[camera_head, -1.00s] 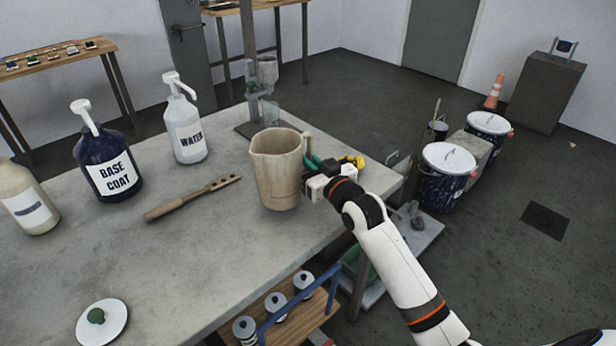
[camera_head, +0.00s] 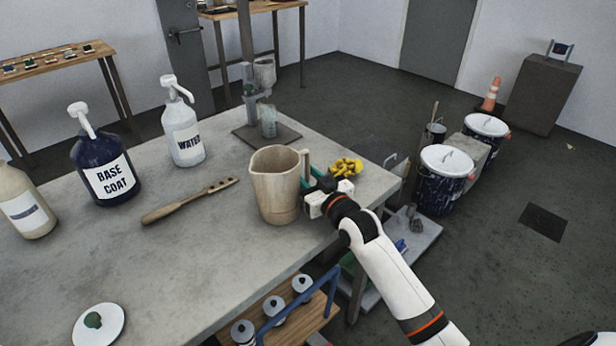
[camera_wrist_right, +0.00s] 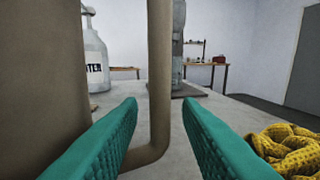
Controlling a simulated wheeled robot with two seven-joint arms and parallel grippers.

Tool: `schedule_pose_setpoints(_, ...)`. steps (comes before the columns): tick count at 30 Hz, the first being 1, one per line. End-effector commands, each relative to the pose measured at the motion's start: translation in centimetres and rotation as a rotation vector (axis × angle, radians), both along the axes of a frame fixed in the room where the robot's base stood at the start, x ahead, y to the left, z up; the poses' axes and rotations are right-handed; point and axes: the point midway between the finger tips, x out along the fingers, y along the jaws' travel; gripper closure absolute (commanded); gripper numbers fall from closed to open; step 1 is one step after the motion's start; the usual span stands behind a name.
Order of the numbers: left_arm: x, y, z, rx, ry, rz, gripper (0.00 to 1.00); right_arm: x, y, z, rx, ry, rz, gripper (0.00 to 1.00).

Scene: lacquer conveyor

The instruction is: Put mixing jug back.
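The beige mixing jug (camera_head: 275,190) stands upright on the grey bench (camera_head: 190,260) near its right edge, with its handle toward the right. My right gripper (camera_head: 307,180) is at the handle side of the jug. In the right wrist view my right gripper (camera_wrist_right: 160,102) has its two green fingers apart. The jug's handle (camera_wrist_right: 160,70) stands between the fingertips, with a visible gap on each side. The jug's body (camera_wrist_right: 45,70) fills the left of that view. My left gripper is not in view.
A yellow cloth (camera_head: 345,168) lies behind my right gripper. A wooden paddle (camera_head: 190,201), a water bottle (camera_head: 184,135) and a base coat bottle (camera_head: 103,165) are left of the jug. A dispensing stand (camera_head: 267,115) is behind it. A white lid (camera_head: 99,325) lies at the front left.

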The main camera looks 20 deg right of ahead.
Motion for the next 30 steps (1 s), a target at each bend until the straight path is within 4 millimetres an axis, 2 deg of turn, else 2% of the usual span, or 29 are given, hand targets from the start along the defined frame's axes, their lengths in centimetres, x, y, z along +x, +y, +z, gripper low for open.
schedule_pose_setpoints(3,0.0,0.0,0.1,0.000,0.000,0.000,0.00,0.0,0.0,0.3,0.000,-0.001,0.000,0.68)
schedule_pose_setpoints(7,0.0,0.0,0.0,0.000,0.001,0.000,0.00,-1.4,-0.2,0.1,0.000,0.002,0.000,0.68)
schedule_pose_setpoints(15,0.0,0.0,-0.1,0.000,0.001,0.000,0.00,-7.1,-1.1,0.1,-0.001,0.003,0.000,0.68)
schedule_pose_setpoints(21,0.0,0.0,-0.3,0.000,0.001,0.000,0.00,-10.5,-1.6,0.1,-0.001,0.003,-0.001,0.68)
schedule_pose_setpoints(25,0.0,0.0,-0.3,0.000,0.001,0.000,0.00,-11.5,-1.8,0.2,-0.001,0.002,-0.001,0.68)
schedule_pose_setpoints(30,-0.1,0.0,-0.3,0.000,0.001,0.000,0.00,-11.9,-1.9,0.3,0.000,0.000,-0.001,0.68)
